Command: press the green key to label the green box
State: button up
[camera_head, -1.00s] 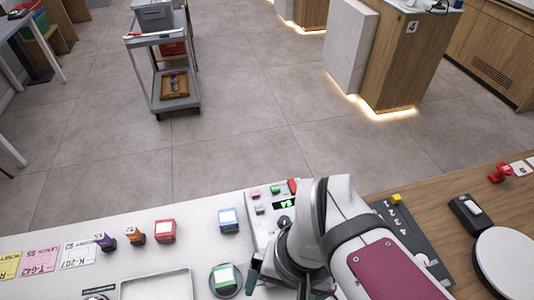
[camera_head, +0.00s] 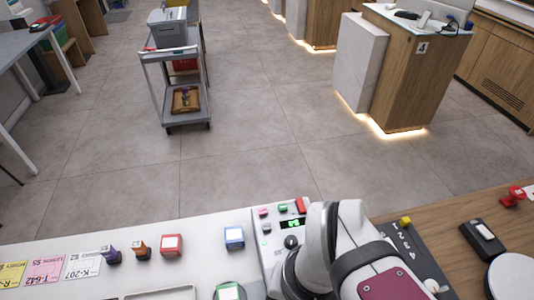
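The green box (camera_head: 229,292), with a white label-like top, sits on a round plate at the bottom edge and is partly cut off. The label device (camera_head: 270,259) stands to its right, with a small lit green display (camera_head: 292,223). The green key (camera_head: 282,209) is in the device's back row, between a pink key (camera_head: 263,212) and a red key (camera_head: 301,205). My arm covers the device's right side. My gripper is not visible; it is hidden by the arm or below the frame.
A blue box (camera_head: 234,238) and a red box (camera_head: 171,245) stand on the white counter left of the device. Orange (camera_head: 140,247) and purple (camera_head: 111,255) items are farther left, beside coloured cards. A dark numbered strip (camera_head: 407,244) lies right of my arm.

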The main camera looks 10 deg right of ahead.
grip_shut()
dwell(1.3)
